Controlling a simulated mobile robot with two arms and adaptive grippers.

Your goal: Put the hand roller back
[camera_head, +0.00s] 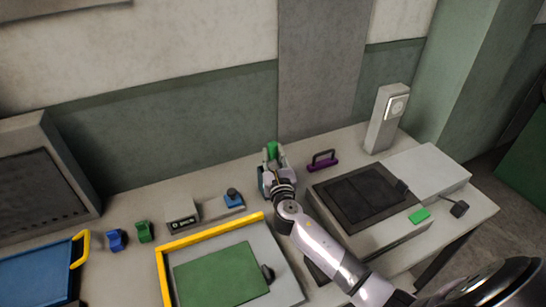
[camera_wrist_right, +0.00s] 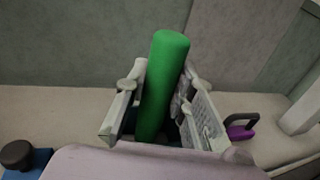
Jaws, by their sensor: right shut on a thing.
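The hand roller (camera_head: 272,150) shows as a green cylinder at the back of the table, standing up from my right gripper (camera_head: 275,170). In the right wrist view the green cylinder (camera_wrist_right: 162,85) stands nearly upright, tilted slightly right, between the two fingers of my right gripper (camera_wrist_right: 162,105). The gripper is shut on it. Its lower end is hidden by the fingers and wrist, so I cannot tell whether it touches the table. My left gripper is out of view.
A purple handled block (camera_head: 322,161) stands just right of the gripper. A dark-topped press bed (camera_head: 425,236) and a grey post (camera_head: 385,120) are farther right. A yellow-edged tray (camera_head: 165,270) lies in front. A blue item with a dark knob (camera_head: 234,200) sits left.

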